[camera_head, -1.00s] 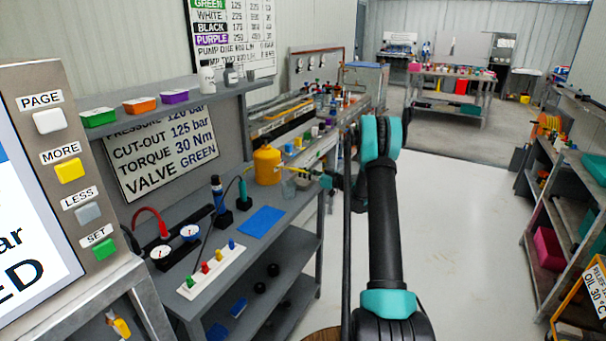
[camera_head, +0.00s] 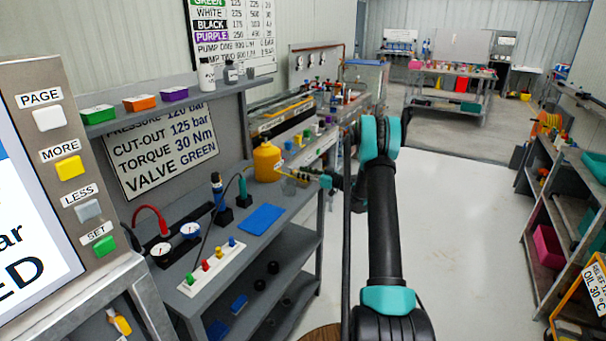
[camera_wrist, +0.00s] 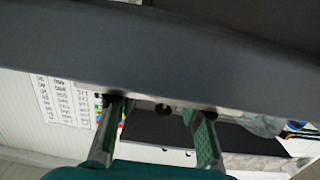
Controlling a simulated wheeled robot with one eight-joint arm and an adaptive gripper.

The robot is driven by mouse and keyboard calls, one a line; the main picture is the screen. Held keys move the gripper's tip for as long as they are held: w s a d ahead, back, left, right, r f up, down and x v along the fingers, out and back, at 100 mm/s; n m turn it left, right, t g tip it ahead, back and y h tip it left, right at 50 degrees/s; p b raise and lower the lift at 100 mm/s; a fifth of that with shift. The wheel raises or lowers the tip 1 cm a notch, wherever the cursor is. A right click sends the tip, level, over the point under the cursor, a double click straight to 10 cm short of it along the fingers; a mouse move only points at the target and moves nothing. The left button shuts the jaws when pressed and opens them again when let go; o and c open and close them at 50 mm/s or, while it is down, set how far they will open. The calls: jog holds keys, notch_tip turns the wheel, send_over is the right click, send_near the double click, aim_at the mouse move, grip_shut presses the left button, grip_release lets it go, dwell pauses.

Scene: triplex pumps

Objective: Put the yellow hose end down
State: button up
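A thin yellow piece (camera_head: 291,173) shows beside my gripper (camera_head: 312,176) in the head view, just right of a yellow jug. It may be the yellow hose end, but it is too small to tell. In the wrist view my gripper (camera_wrist: 161,118) has its two fingers wide apart, with no yellow hose end visible between them. A dark grey bar (camera_wrist: 160,68) crosses close in front of the fingertips and hides what lies beyond. A small brownish round spot shows under the bar between the fingers.
The yellow jug (camera_head: 267,162) stands on the grey bench (camera_head: 190,290). A blue mat (camera_head: 261,219), two gauges and a white strip with coloured knobs lie nearer. A shelf with coloured bins (camera_head: 142,102) runs above. Open floor (camera_head: 470,220) lies right of my arm.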

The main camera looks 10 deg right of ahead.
jog(key=shift+r, duration=0.55)
jog(key=v, duration=1.2)
jog(key=s+a+r+m+g+h, duration=0.25)
jog(key=s+a, duration=0.35)
jog(key=s, duration=0.3)
jog(key=s+a+r+m+g+h, duration=0.1)
jog(key=s+a+m+g+h, duration=0.25)
jog(key=s, duration=0.65)
jog(key=s+d+f+m+h, duration=0.2)
jog(key=s+f+h, duration=0.1)
jog(key=s, duration=1.1)
jog(key=s+d+f+m+h, duration=0.2)
jog(key=s+h, duration=0.3)
jog(key=s, duration=0.9)
jog(key=shift+s+d+f+m+h, duration=0.25)
jog(key=shift+f+m+h, duration=0.05)
jog(key=shift+f+m, duration=0.1)
